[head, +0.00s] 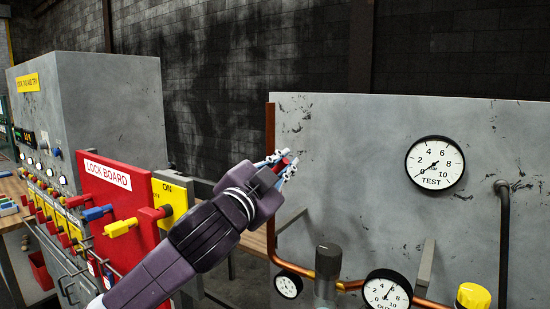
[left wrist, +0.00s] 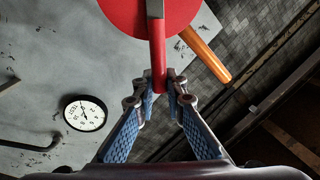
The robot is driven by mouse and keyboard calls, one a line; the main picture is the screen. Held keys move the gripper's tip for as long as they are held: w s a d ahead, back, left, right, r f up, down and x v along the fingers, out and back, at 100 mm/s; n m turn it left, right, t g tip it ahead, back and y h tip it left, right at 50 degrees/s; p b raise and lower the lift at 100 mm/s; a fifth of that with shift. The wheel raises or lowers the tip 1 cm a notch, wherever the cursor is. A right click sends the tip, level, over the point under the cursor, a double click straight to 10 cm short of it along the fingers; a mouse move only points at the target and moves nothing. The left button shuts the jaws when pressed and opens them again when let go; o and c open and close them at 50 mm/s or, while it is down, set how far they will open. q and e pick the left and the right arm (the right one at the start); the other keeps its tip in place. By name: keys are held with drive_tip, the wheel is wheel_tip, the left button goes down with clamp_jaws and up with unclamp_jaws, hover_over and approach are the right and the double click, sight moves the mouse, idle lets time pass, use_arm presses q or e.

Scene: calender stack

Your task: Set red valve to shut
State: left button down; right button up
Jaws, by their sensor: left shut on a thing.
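The red valve (left wrist: 180,18) shows at the top of the left wrist view as a round red disc with a straight red handle (left wrist: 157,62). My left gripper (left wrist: 160,84) is shut on the end of this handle, one blue-padded finger on each side. In the head view my left gripper (head: 283,168) reaches up beside the left edge of the grey panel. A small bit of red shows between its fingertips there, and the rest of the valve is hidden behind the gripper. My right gripper is not in view.
A copper pipe (head: 270,150) runs along the panel's left edge. The grey panel (head: 350,150) carries a TEST gauge (head: 434,163), with a lower gauge (head: 388,291) and a yellow knob (head: 473,296) below. A red lock board (head: 110,190) with coloured handles stands at left.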

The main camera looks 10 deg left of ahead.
use_arm(q)
drive_tip(key=s+d+f+m+h+b, duration=0.1)
drive_tip(key=d+f+m+h, duration=0.2)
drive_tip(key=f+m, duration=0.4)
drive_tip(key=shift+f+m+b, duration=0.3)
drive_tip(key=shift+m+b, duration=0.1)
drive_tip(key=shift+m, duration=1.5)
drive_tip(key=shift+f, duration=0.1)
drive_tip(key=c, duration=2)
unclamp_jaws()
drive_tip(key=shift+o, duration=0.2)
drive_tip(key=v, duration=1.2)
